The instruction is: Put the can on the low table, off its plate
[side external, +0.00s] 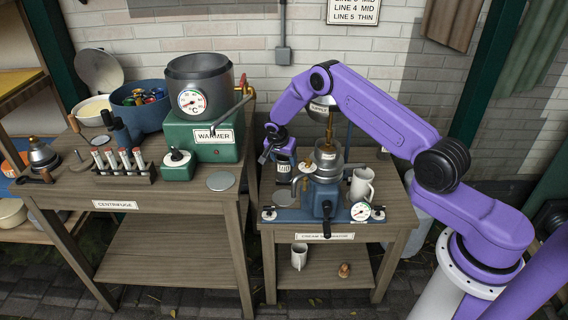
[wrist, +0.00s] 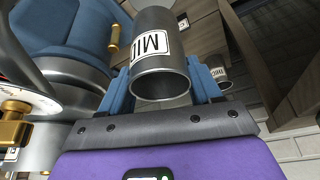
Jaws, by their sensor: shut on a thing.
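A grey metal can (wrist: 160,80) with a white label starting "MI" fills the middle of the wrist view, its open mouth toward the camera. My gripper (wrist: 163,92) is shut on it, one blue finger on each side. In the side view, my gripper (side external: 281,153) hangs at the back left of the right wooden table (side external: 388,212), left of the separator. The dark can (side external: 284,167) with its white label shows just below the gripper. The separator partly hides that area, so I cannot tell whether the can's base touches anything. A flat grey round plate (side external: 221,181) lies empty on the left table.
The separator (side external: 326,190) with its blue base and spout stands close to the can. A pale jug (side external: 361,184) stands to its right. The green warmer (side external: 205,137) stands on the left table (side external: 150,197).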

